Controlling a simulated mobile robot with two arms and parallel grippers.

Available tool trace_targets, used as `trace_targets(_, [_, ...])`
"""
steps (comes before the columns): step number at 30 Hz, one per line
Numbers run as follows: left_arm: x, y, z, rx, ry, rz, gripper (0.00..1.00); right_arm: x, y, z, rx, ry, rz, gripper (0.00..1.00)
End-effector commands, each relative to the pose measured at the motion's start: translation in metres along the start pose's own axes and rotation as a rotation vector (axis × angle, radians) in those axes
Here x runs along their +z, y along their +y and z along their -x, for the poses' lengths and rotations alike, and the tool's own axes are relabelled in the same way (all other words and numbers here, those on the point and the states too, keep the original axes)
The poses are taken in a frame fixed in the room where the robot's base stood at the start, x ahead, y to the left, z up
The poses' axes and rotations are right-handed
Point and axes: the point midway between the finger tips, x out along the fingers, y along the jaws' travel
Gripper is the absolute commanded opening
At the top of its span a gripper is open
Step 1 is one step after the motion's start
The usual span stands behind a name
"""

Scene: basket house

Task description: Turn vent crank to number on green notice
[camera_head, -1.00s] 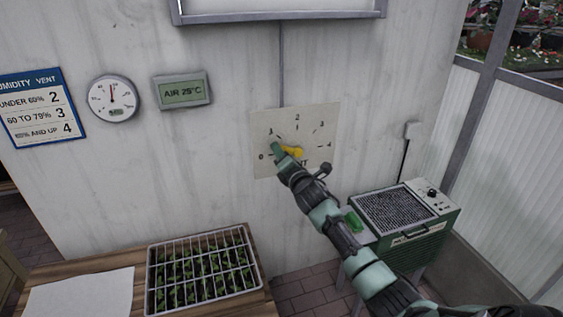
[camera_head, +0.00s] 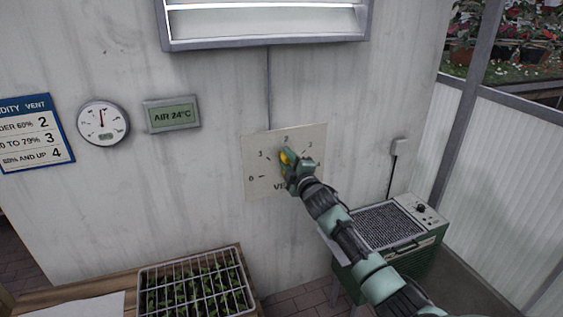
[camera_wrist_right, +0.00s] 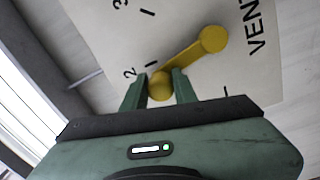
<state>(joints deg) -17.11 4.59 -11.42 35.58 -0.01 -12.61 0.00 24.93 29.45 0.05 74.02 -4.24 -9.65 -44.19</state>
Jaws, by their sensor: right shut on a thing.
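The yellow vent crank (camera_head: 287,157) is mounted on a pale dial plate (camera_head: 256,186) with numbers from 0 upward on the wall. My right gripper (camera_wrist_right: 160,88) is shut on the crank's knob; the crank (camera_wrist_right: 187,60) shows between its fingers in the right wrist view. The knob end lies close to the 2 mark, slightly on the 1 side. A blue humidity vent notice (camera_head: 35,133) lists 2, 3 and 4. I see no green notice. My left gripper is not in view.
A round gauge (camera_head: 103,124) and a display reading AIR 24°C (camera_head: 172,115) hang left of the dial. A seedling tray (camera_head: 193,285) stands below, and a green heater-like unit (camera_head: 395,235) stands at the right.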

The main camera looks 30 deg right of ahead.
Motion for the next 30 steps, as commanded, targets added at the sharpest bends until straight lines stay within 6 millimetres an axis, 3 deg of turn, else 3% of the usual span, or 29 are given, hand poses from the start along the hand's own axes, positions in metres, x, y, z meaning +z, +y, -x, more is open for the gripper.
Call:
trace_targets(12, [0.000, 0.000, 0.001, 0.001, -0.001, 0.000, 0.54, 0.016, 0.008, 0.000, 0.007, -0.010, -0.180, 0.00])
trace_targets(28, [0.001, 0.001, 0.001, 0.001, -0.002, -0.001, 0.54, 0.018, 0.007, 0.000, 0.007, -0.012, -0.202, 0.00])
trace_targets(29, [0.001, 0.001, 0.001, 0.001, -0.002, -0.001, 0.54, 0.018, 0.007, 0.000, 0.006, -0.012, -0.202, 0.31])
trace_targets(30, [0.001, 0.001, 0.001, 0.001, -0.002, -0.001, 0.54, 0.018, 0.007, 0.000, 0.006, -0.012, -0.202, 0.42])
